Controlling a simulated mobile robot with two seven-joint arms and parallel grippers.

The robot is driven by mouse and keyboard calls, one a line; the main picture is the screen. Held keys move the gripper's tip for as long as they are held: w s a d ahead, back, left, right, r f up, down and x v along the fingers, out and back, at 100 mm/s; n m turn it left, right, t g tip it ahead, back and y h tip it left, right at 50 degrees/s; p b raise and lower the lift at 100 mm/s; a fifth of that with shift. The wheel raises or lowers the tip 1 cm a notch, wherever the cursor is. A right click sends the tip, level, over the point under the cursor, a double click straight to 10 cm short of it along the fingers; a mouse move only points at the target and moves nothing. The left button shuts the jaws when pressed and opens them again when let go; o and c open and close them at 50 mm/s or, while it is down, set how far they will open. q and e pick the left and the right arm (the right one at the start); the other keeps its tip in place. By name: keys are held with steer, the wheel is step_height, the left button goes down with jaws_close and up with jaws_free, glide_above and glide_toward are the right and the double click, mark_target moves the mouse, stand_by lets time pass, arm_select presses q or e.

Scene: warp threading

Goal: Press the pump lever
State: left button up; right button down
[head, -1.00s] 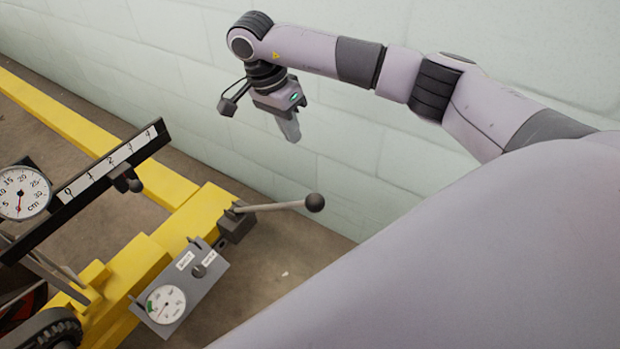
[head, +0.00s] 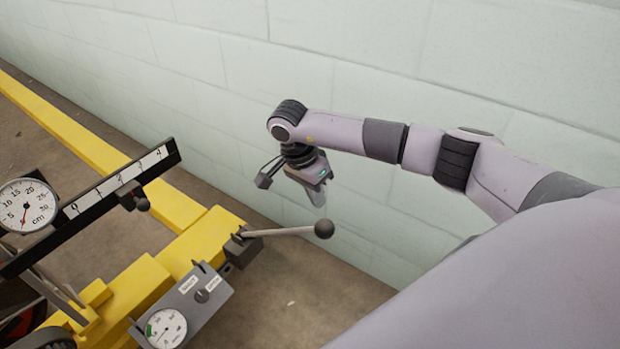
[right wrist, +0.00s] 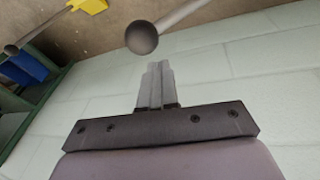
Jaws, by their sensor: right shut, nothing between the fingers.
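The pump lever (head: 285,232) is a grey rod with a dark ball knob (head: 324,229) at its free end. It sticks out to the right from a dark block (head: 240,250) on the yellow frame. My right gripper (head: 319,200) is shut and empty, pointing down, and shows close above the knob in the head view. In the right wrist view the knob (right wrist: 142,37) lies just beyond the fingertips (right wrist: 158,68), with a visible gap. The rod (right wrist: 180,14) runs up and right from it. My left gripper is not in view.
The yellow frame (head: 160,275) carries a grey panel with a gauge (head: 166,328). A black ruler bar (head: 90,203) and a round cm dial (head: 26,205) stand at left. A pale block wall (head: 400,80) rises behind my right arm. Bare floor lies below the lever.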

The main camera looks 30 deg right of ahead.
steer(key=shift+s+a+f, duration=0.15)
steer(key=shift+s+f, duration=0.6)
steer(key=shift+f, duration=0.25)
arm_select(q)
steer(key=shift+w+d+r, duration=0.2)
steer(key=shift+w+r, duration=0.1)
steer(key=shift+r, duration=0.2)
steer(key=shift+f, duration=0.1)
